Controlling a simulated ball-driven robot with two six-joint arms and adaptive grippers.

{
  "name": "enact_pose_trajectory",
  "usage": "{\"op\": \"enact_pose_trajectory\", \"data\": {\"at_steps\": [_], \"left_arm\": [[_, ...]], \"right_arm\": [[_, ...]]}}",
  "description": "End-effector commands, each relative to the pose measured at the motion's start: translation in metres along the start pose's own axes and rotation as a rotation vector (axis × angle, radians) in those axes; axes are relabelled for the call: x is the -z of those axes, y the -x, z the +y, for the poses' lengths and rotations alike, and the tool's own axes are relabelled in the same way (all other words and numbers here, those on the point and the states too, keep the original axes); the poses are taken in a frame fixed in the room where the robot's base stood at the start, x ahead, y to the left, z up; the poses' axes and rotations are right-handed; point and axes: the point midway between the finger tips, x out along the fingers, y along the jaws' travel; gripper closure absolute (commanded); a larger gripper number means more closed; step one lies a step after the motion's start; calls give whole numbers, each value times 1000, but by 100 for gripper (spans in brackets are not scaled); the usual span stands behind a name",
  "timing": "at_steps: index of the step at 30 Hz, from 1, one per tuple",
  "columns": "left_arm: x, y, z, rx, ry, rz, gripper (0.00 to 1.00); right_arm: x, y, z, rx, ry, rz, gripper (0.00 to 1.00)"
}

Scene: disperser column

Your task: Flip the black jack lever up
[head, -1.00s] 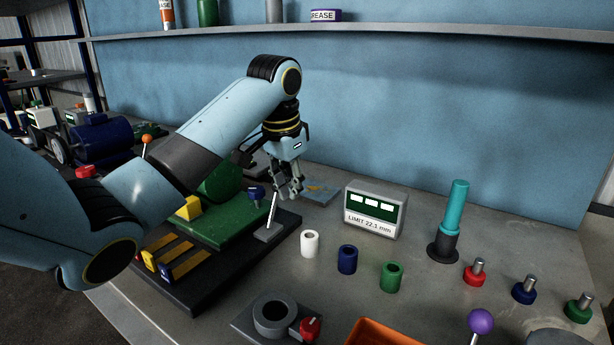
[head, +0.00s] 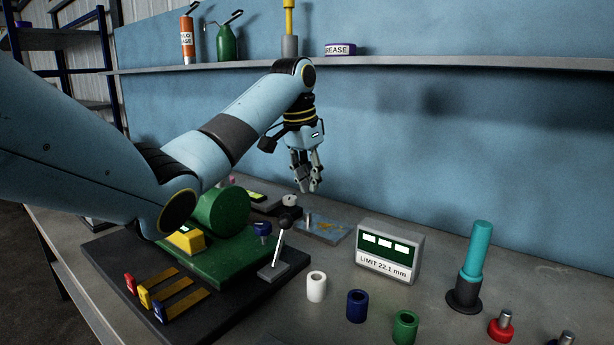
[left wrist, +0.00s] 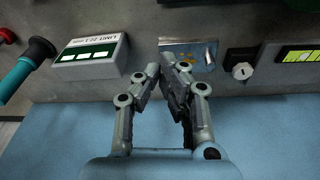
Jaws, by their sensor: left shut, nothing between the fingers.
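A black knob-like part (head: 289,215), perhaps the black jack lever, sits on the bench behind the green machine, close to a small pale knob (head: 290,200). In the left wrist view a dark part (left wrist: 240,54) shows beside a white knob (left wrist: 242,71). I cannot tell surely whether the lever is up or down. My left gripper (head: 309,189) hangs above the bench, above and a little right of the black part, apart from it. Its fingers converge with nothing held, as the left wrist view (left wrist: 168,66) also shows. My right gripper is not in view.
The green machine (head: 202,262) with a slim silver lever (head: 278,247) stands left. A limit display box (head: 390,252) and a teal-handled tool (head: 473,250) stand right. White, blue and green rings line the front. The blue wall (head: 450,140) and shelf (head: 450,65) rise behind.

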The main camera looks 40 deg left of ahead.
Motion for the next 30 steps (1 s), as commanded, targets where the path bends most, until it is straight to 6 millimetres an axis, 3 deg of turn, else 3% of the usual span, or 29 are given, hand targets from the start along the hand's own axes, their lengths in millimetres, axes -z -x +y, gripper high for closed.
{"op": "enact_pose_trajectory", "data": {"at_steps": [9,12,18,30], "left_arm": [[-1,-68,1,-2,0,-3,100],[-18,-56,-2,5,-2,-1,100],[-35,-51,0,2,-1,0,100],[-38,-51,0,1,-1,0,100]], "right_arm": [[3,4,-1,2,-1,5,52],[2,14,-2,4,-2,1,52],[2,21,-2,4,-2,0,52],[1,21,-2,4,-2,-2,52]]}}
